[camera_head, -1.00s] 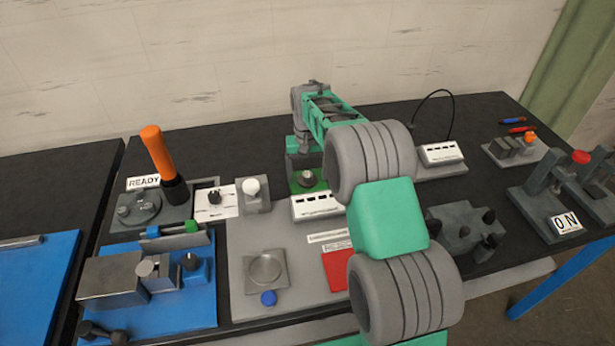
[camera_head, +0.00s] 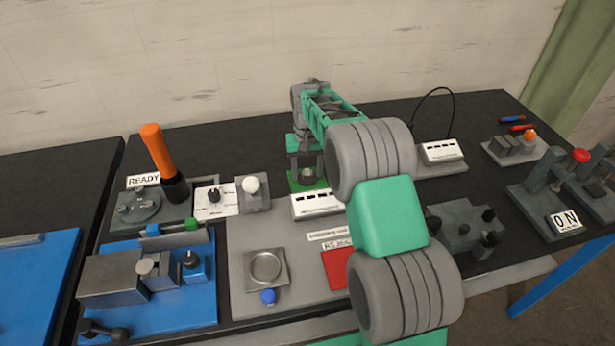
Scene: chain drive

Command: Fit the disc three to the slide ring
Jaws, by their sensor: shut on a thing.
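My gripper (camera_head: 306,172) is at the back middle of the bench, pointing down over a small green plate (camera_head: 310,188). It is shut on a small grey round piece (camera_head: 307,176), which appears to be disc three. My arm and fingers partly hide the piece, and I cannot tell whether it touches anything on the plate. The slide ring cannot be made out for certain; it may be hidden beneath the gripper.
A white meter box (camera_head: 317,205) stands just in front of the green plate. A white-knobbed block (camera_head: 252,190) and an orange-handled tool (camera_head: 162,160) are to the left. A round dish (camera_head: 265,267) and a red sheet (camera_head: 342,270) lie nearer. My arm covers the middle right.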

